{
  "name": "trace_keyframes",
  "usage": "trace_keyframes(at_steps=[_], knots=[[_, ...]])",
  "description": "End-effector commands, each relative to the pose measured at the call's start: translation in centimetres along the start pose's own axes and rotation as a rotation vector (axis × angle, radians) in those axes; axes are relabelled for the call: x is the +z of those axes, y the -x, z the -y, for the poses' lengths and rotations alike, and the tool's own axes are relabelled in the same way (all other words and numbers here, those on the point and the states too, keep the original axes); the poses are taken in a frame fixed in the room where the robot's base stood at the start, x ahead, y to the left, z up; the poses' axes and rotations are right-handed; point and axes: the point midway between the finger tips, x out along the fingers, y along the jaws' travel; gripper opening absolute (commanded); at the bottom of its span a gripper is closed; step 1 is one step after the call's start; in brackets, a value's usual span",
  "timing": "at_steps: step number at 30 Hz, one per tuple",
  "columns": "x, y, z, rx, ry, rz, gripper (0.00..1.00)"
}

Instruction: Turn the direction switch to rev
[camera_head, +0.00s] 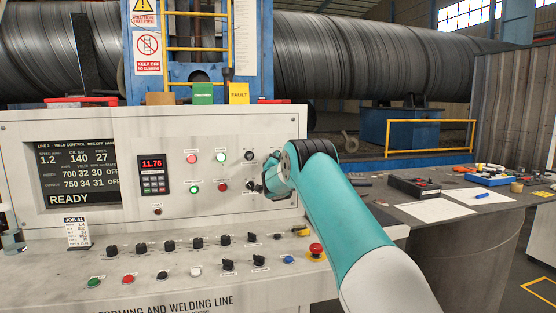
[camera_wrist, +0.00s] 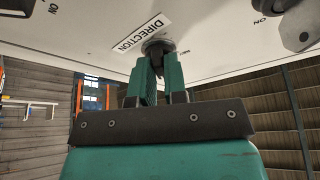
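The direction switch (camera_wrist: 158,44) is a dark round knob on the pale panel, beside the upside-down DIRECTION label (camera_wrist: 142,32) in the wrist view. My gripper (camera_wrist: 160,62) has both green fingers at this knob, one on each side of its grip, with a narrow gap between them. The fingers appear closed on it. The fingers hide much of the knob, so its pointer and the rev mark cannot be read. In the head view my wrist is against the right part of the control panel (camera_head: 215,133) and mostly hides the switch and fingers.
A red emergency button (camera_head: 316,249) and several switches line the sloping desk below. A table (camera_head: 420,181) with papers and tools stands at the right. A large spiral pipe (camera_head: 375,60) lies behind the panel.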

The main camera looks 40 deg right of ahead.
Motion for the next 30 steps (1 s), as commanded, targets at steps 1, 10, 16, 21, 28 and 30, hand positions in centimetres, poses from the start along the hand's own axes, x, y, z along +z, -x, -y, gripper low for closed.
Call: trace_keyframes(at_steps=[1, 10, 16, 21, 28, 30], knots=[[-0.11, -0.06, 0.01, 0.0, 0.0, -0.002, 0.0], [-0.21, -0.1, -0.06, -0.005, 0.01, -0.004, 0.0], [-0.27, -0.1, -0.26, -0.031, 0.076, -0.006, 0.0], [-0.3, -0.1, -0.42, -0.075, 0.184, -0.007, 0.0], [-0.19, -0.03, -0.73, -0.156, 0.377, -0.01, 0.0], [-0.2, -0.02, -0.85, -0.181, 0.439, -0.012, 0.0]])
